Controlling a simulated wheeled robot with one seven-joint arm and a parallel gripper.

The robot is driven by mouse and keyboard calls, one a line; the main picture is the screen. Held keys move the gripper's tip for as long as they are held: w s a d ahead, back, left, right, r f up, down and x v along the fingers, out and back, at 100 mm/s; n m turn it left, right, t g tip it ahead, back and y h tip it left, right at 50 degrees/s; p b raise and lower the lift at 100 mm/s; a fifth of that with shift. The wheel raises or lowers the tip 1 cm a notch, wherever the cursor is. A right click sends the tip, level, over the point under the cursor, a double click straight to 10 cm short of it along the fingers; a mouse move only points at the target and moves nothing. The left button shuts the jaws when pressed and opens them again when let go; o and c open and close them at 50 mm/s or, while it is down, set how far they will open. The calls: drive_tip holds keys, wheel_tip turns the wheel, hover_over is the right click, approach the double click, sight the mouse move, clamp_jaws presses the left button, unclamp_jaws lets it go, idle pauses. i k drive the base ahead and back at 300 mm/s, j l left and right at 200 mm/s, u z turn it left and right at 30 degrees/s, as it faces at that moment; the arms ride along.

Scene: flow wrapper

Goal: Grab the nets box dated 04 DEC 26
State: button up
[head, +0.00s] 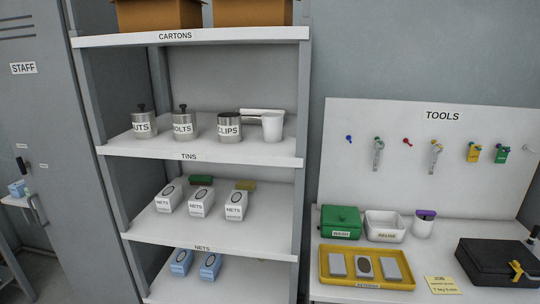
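Three white boxes marked NETS stand in a row on the shelf edged NETS (230,247): a left nets box (168,199), a middle nets box (200,203) and a right nets box (236,205). Each has a dark oval on its sloping top and small print below the name. The print is too small to read, so I cannot tell which box is dated 04 DEC 26. My gripper is not in view.
Tins and a white cup (272,126) stand on the shelf above. Blue boxes (181,262) sit on the shelf below. Shelf posts (300,180) flank the bay. A bench at right holds a yellow tray (366,284), green box (341,221) and black case (497,262).

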sight(237, 204)
drive_tip(key=i+j+u, duration=0.6)
drive_tip(key=u, duration=0.2)
drive_tip(key=i+j, duration=0.05)
drive_tip(key=j, duration=0.1)
